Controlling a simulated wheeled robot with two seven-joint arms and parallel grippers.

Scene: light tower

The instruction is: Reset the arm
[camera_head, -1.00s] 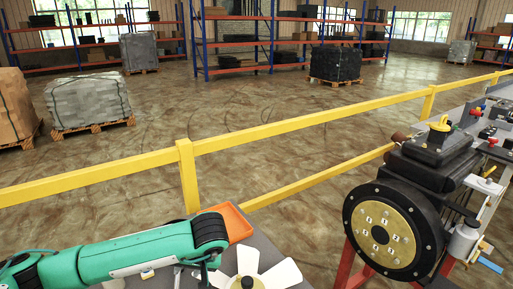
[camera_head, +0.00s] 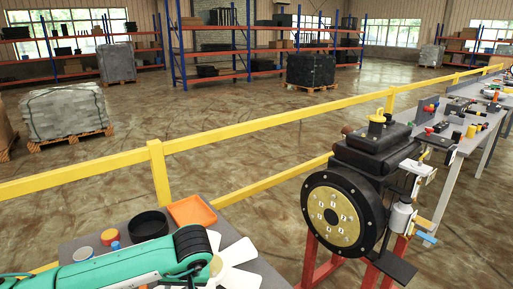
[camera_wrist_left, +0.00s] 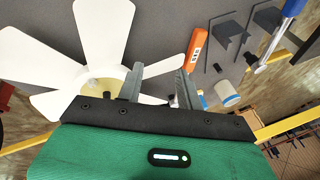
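My left arm (camera_head: 130,262), green with a black ribbed joint, reaches in from the lower left in the head view, low over a grey table. Its gripper is mostly hidden there. In the left wrist view my left gripper (camera_wrist_left: 160,78) shows two grey fingers standing apart with nothing between them. A white fan wheel (camera_wrist_left: 95,55) lies on the table beside and partly under the fingers; it also shows in the head view (camera_head: 236,254). My right gripper is not in view.
An orange tray (camera_head: 191,211) and a black round dish (camera_head: 148,225) are on the table. A black machine with a gold numbered disc (camera_head: 333,216) stands on a red frame at right. A yellow rail (camera_head: 230,131) runs behind. In the wrist view an orange tool (camera_wrist_left: 197,53) lies near the fingers.

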